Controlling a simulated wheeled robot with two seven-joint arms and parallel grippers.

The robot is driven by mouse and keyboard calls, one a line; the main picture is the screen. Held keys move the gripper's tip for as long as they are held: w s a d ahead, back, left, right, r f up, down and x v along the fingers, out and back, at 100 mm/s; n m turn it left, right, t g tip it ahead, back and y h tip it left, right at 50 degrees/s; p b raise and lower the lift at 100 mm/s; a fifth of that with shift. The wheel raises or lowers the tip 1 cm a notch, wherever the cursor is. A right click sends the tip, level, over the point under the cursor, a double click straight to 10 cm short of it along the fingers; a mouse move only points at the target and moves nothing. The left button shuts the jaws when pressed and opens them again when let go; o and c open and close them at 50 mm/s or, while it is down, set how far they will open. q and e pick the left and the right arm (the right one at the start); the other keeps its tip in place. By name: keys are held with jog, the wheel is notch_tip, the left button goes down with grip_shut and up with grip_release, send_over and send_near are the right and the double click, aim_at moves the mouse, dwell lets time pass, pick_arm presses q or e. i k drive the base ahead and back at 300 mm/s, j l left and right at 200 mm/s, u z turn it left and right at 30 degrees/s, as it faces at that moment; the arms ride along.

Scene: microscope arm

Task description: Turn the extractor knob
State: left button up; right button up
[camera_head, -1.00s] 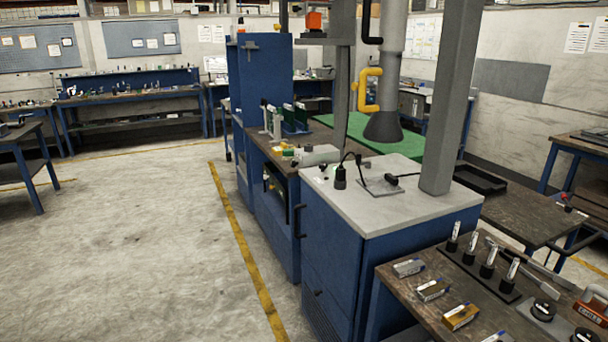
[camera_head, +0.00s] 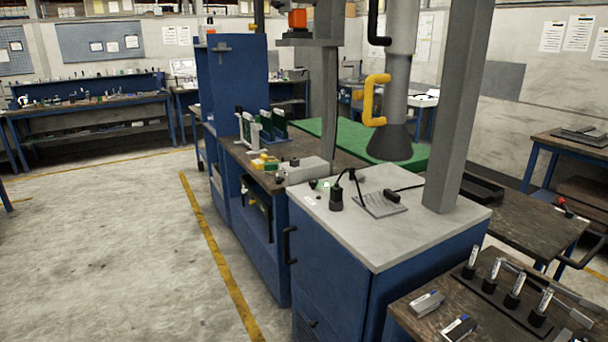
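A grey extractor pipe with a flared dark hood (camera_head: 390,140) hangs over the green mat. A yellow bent handle (camera_head: 374,101) sticks out from its left side. A blue cabinet with a light grey top (camera_head: 410,218) stands in the middle. On the top are a black upright cylinder (camera_head: 336,198) with a cable and a grey slotted plate (camera_head: 378,204). Small parts with a green spot (camera_head: 325,184) sit at the top's back left corner. I cannot tell which part is the extractor knob. Neither of my grippers is in view.
Open concrete floor (camera_head: 110,240) lies left of the cabinets, with a yellow line (camera_head: 222,260) along them. A grey post (camera_head: 455,110) rises at the cabinet's right. A bench with vials (camera_head: 513,290) stands at the front right. A workbench (camera_head: 262,157) adjoins behind.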

aim_at(313, 184)
jog(key=i+j+u, duration=0.1)
jog(key=i, duration=0.35)
jog(key=i+j+u, duration=0.1)
jog(key=i+j, duration=0.2)
jog(key=i, duration=0.2)
jog(key=i+j, duration=0.15)
jog(key=i, duration=0.35)
jog(key=i+j+u, duration=0.15)
jog(key=i, duration=0.35)
